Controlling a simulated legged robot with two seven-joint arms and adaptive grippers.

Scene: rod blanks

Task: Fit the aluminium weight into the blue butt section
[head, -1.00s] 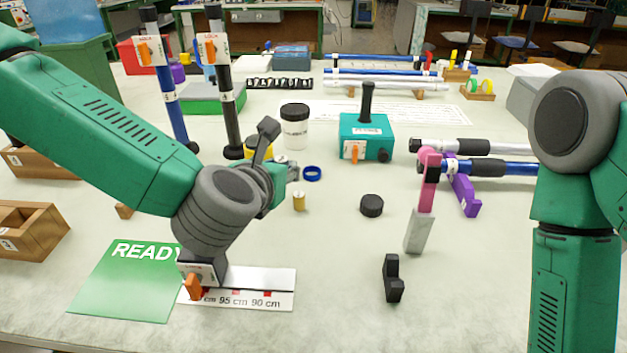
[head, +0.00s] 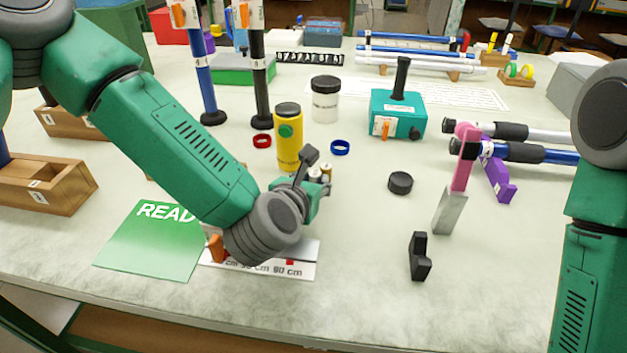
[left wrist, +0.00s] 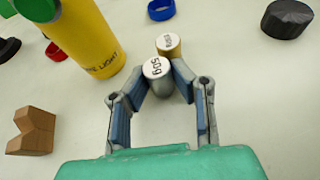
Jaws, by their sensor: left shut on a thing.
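My left gripper (left wrist: 163,77) is shut on the aluminium weight (left wrist: 156,69), a small grey cylinder with a white top marked 50g. In the head view the gripper (head: 312,180) is low over the table, just right of the yellow bottle, and the weight (head: 314,172) shows partly behind it. Whether the weight touches the table is unclear. A blue butt section (head: 562,157) with a black grip lies at the right on a purple rest (head: 497,180). Its far right part is hidden by my right arm. My right gripper is out of view.
A brass weight (left wrist: 168,44) stands close behind the held one. The yellow bottle (head: 288,150), blue ring (head: 340,147), black puck (head: 400,183) and black bracket (head: 419,257) are nearby. A pink-handled tool (head: 462,170) stands before the butt section. Front-centre table is mostly clear.

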